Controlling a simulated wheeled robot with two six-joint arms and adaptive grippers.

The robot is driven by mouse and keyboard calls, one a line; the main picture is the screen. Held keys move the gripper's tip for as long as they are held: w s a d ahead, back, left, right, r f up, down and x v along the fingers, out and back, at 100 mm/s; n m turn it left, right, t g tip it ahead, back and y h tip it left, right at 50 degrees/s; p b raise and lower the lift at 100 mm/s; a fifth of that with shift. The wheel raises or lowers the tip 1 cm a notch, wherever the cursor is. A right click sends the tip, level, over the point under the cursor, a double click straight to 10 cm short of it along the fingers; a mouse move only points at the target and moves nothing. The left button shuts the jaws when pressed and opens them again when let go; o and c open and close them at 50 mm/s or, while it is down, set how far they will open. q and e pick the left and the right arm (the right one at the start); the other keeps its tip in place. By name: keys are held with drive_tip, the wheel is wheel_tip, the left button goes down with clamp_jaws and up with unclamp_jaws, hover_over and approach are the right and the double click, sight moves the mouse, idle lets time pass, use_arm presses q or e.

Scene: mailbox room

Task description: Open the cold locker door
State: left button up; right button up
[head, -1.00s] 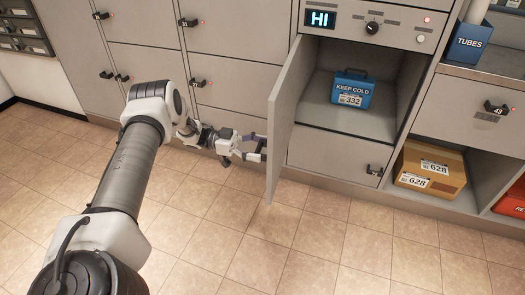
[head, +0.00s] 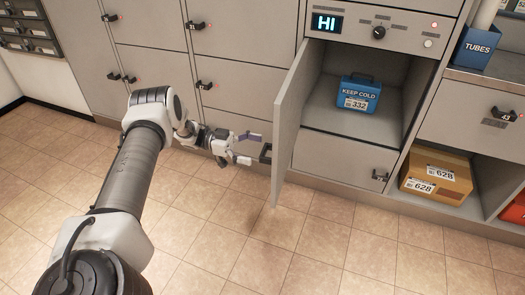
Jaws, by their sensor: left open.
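The cold locker door (head: 291,135) stands swung open on its left side, out over the floor. Its dark handle (head: 266,153) shows at the door's left face. The cold locker (head: 325,115) is open, and a blue "KEEP COLD" box (head: 358,92) labelled 332 sits inside. My left gripper (head: 254,148) is open, just left of the door, with its fingers pointing at the handle and apart from it as far as I can see. My right gripper is not in view.
A drawer front (head: 340,160) lies below. A cardboard box (head: 436,172) labelled 628 sits in a cubby at the right. The tiled floor (head: 330,240) in front is clear.

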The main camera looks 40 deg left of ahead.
use_arm(q)
drive_tip(key=v, duration=0.8)
drive_tip(key=shift+a, duration=0.4)
drive_tip(key=shift+s, duration=0.1)
